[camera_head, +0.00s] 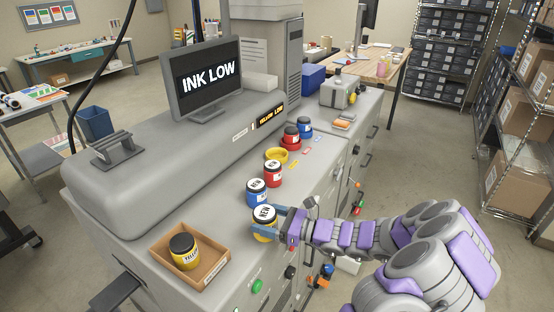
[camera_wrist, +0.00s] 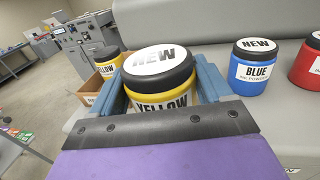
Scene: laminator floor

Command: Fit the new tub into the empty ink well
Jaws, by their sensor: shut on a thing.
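My gripper (camera_head: 274,226) is shut on the new yellow tub (camera_head: 264,215), which has a black lid with a white NEW top. In the wrist view the yellow tub (camera_wrist: 160,80) sits upright between the two blue fingers. The tub is over the grey machine top near its front edge; I cannot tell whether it touches the surface. The empty ink well (camera_head: 276,156) shows as a yellow ring farther back, beyond the blue and red NEW tubs. It is not visible in the wrist view.
A blue NEW tub (camera_head: 257,193) and a red NEW tub (camera_head: 272,173) stand between my gripper and the well. Red (camera_head: 291,136) and blue (camera_head: 305,129) tubs stand behind the well. A cardboard tray (camera_head: 212,276) holds another yellow tub (camera_head: 184,252). The monitor (camera_head: 203,78) reads INK LOW.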

